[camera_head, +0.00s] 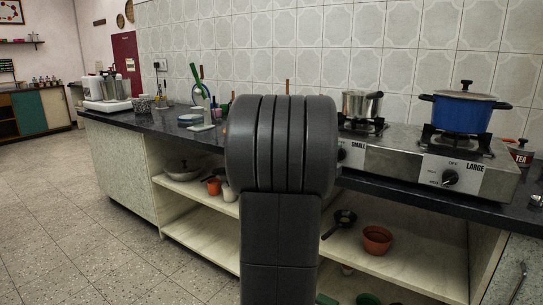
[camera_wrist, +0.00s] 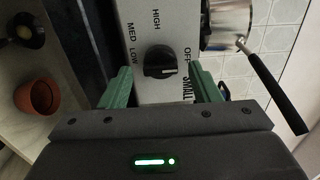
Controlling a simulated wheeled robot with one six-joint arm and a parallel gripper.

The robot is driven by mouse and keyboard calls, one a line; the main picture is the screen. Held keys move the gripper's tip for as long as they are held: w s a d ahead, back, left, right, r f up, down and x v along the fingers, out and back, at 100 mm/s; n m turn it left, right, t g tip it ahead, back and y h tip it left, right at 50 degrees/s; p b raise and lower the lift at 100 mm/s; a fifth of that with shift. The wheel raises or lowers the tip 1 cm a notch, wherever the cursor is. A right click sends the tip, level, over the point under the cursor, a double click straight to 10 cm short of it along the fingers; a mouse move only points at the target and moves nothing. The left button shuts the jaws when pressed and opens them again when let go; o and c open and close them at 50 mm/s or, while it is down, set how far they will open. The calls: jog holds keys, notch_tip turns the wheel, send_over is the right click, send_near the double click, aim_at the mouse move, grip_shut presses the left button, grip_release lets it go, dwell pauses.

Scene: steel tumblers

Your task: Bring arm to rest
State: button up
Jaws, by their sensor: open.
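My gripper (camera_wrist: 160,74) shows in the wrist view with its two green fingers spread apart and nothing held between them. Beyond the fingers is the front panel of the gas stove (camera_wrist: 182,110), with a black knob (camera_wrist: 160,62) seen between the fingertips. I cannot tell whether the fingers touch the panel. In the head view my dark arm (camera_head: 280,150) stands upright in the middle and hides the gripper and part of the counter. No steel tumbler is clearly visible.
The stove (camera_head: 440,165) carries a steel pot (camera_head: 358,104) and a blue pot (camera_head: 462,112). The pot's black handle (camera_wrist: 275,90) juts out right of the fingers. The counter (camera_head: 150,122) runs left with utensils. Shelves below hold a terracotta bowl (camera_head: 377,239). Floor (camera_head: 70,220) at left is clear.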

jog(key=p+v, duration=0.2)
jog(key=v, duration=1.1)
jog(key=w+d+n+p, duration=0.7)
jog(key=w+n+p, duration=0.4)
jog(key=n, duration=0.8)
jog(key=shift+d+r, duration=0.15)
jog(key=shift+w, duration=0.1)
